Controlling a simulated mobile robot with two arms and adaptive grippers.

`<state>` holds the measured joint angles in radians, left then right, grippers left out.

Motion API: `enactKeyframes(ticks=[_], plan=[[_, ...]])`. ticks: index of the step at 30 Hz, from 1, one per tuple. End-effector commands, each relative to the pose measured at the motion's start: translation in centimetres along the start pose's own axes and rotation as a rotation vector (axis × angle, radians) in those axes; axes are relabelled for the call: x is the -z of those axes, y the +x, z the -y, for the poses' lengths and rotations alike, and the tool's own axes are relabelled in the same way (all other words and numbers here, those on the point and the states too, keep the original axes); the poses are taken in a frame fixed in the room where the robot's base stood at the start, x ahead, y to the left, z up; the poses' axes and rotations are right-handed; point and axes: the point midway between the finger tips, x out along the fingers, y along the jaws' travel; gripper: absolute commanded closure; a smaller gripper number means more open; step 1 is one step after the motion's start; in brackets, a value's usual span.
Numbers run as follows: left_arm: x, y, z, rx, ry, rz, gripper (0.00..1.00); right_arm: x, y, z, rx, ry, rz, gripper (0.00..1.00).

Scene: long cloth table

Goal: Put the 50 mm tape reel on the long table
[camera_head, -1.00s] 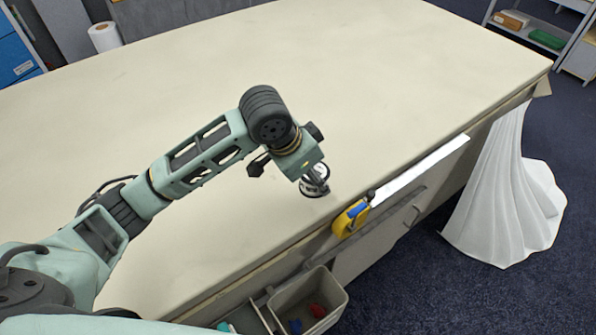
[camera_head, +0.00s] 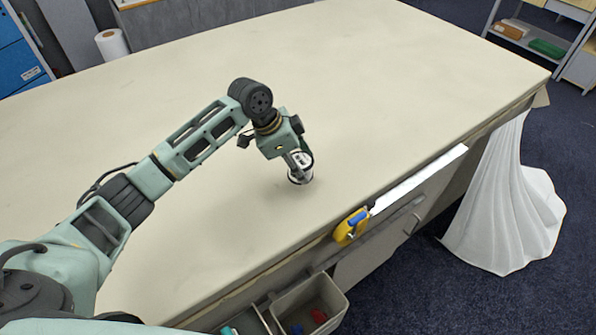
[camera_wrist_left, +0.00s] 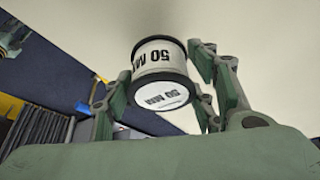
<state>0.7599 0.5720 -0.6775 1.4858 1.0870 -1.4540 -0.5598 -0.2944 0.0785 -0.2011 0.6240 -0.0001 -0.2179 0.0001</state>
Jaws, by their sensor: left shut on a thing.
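My left gripper (camera_head: 297,160) is shut on the 50 mm tape reel (camera_head: 301,178), over the cream cloth top of the long table (camera_head: 400,90), a little in from its front edge. In the left wrist view the reel (camera_wrist_left: 161,60) is white with dark rims and "50 MM" printing, held between the two green fingers of the gripper (camera_wrist_left: 165,88). I cannot tell whether the reel touches the cloth. My right gripper is not in view.
A yellow and blue tool (camera_head: 350,228) and a white strip (camera_head: 420,180) are at the table's front edge. A grey bin (camera_head: 312,303) with red and blue items is below. White fabric (camera_head: 505,205) hangs at the right. Most of the tabletop is bare.

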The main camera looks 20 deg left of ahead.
Motion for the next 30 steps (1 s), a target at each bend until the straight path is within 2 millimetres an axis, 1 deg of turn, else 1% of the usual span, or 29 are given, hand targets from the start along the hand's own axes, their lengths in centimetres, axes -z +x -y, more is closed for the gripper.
enactKeyframes(ticks=[2, 6, 10, 21, 22, 28, 30], plan=[[-0.3, 0.3, 0.1, -0.002, 0.000, 0.000, 0.78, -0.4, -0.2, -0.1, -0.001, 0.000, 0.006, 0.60], [-1.2, 2.0, 0.1, -0.002, -0.001, 0.002, 0.78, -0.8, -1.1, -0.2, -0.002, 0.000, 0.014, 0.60], [-1.7, 3.4, 0.1, -0.001, 0.000, 0.000, 0.78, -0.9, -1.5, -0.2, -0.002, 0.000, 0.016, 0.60], [-1.9, 4.0, 0.2, 0.001, 0.000, 0.000, 0.78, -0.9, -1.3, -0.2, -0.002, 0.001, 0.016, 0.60], [-2.0, 4.0, 0.1, 0.001, 0.000, 0.000, 0.46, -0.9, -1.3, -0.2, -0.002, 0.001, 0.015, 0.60], [-2.0, 3.9, 0.1, 0.001, 0.000, 0.001, 0.29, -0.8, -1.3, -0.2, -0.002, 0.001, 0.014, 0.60], [-2.0, 3.9, 0.1, 0.001, 0.000, 0.001, 0.28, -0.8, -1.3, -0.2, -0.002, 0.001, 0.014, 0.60]])
